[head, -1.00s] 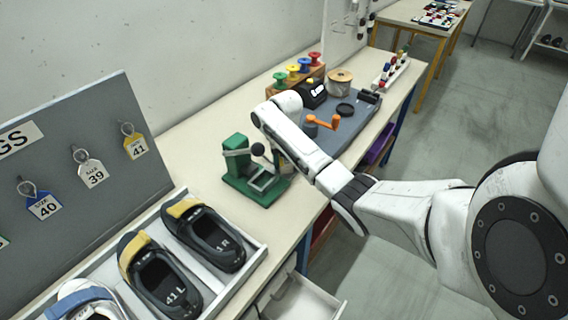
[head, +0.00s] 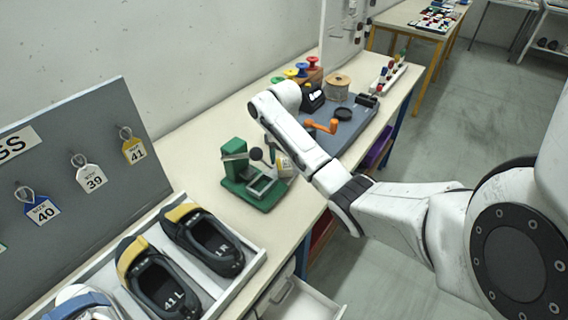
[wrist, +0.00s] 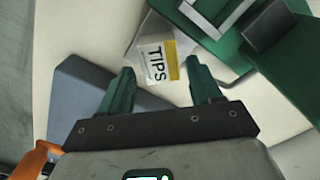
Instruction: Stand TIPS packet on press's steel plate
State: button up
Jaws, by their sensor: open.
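The TIPS packet (wrist: 157,58) is pale, with a white label and a yellow band. It lies just ahead of and partly between my gripper's fingertips in the wrist view; I cannot tell contact. In the head view the packet (head: 285,162) shows small beside the press, partly hidden by my arm. My gripper (wrist: 161,72) has two green fingers, open and apart. The green press (head: 236,165) stands on the bench with its black-knobbed lever. Its steel plate (head: 262,185) looks empty; its square frame shows at the top of the wrist view (wrist: 213,14).
A grey mat (head: 352,122) with an orange crank (head: 322,126) lies behind my arm. A shoe tray (head: 238,272) and a tag board (head: 75,190) stand at the near left. An open drawer (head: 305,302) juts from the bench front. Bare bench (head: 190,150) lies left of the press.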

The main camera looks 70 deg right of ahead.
aim_at(284, 163)
notch_tip(284, 163, up, 8)
jog(key=p, duration=0.2)
dwell(0.5)
